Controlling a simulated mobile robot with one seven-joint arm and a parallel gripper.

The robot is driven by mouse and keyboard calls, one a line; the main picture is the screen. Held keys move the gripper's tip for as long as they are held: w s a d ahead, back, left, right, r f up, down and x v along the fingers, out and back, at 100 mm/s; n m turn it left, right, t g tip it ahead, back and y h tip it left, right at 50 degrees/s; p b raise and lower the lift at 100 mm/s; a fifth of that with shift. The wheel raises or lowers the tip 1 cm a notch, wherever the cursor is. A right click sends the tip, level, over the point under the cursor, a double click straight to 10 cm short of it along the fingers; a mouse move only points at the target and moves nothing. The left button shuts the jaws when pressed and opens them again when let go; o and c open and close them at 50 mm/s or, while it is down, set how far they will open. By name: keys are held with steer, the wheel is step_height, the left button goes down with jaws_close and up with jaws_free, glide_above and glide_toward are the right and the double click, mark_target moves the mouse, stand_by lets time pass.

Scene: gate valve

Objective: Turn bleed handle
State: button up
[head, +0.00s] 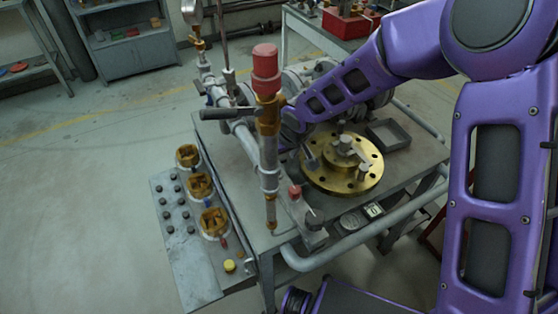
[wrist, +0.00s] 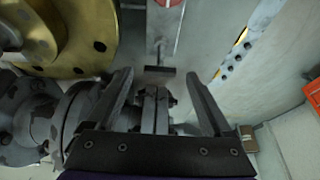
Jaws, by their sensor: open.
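A dark lever handle (head: 228,114), which looks like the bleed handle, sticks out left from an upright brass-and-grey pipe (head: 268,150) with a red cap (head: 265,70). My purple arm reaches in from the right behind this pipe; my fingers are hidden there in the head view. In the wrist view my gripper (wrist: 158,74) is open, its two dark fingers apart. A grey fitting (wrist: 155,110) shows between the fingers, and a small dark crossbar (wrist: 158,70) lies near the tips. I cannot tell whether the crossbar is the bleed handle, or whether the fingers touch anything.
A brass flange (head: 355,178) lies on the grey cart (head: 390,190) right of the pipe. A low panel (head: 190,270) with several buttons and brass valves stands at left. A flanged grey pipe (wrist: 40,120) is close left of my fingers. Floor at far left is open.

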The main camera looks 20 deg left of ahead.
steer(key=shift+x, duration=1.65)
jaws_close()
